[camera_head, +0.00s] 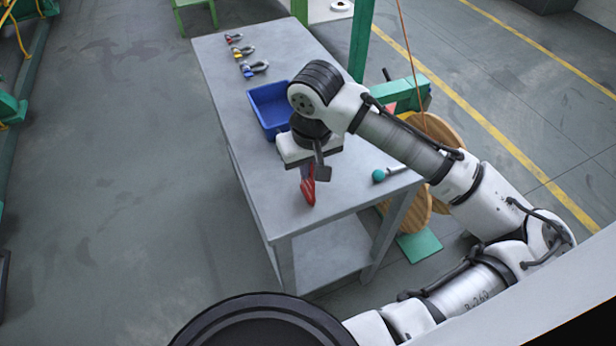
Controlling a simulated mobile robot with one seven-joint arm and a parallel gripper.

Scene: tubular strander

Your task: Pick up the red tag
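The red tag (308,192) is at the near part of the grey table (345,188), directly below my gripper (313,172). It looks narrow and elongated from here, and its upper end is partly covered by the gripper. One dark finger shows just right of the tag's top; the other finger is hard to make out. I cannot tell whether the fingers touch the tag, or whether the tag rests on the table.
A blue bin (268,108) stands behind my gripper. Several shackles with coloured pins (252,70) lie at the far left of the table. A teal-ended tool (379,175) lies near the right edge. Wooden reels (436,132) stand beyond that edge.

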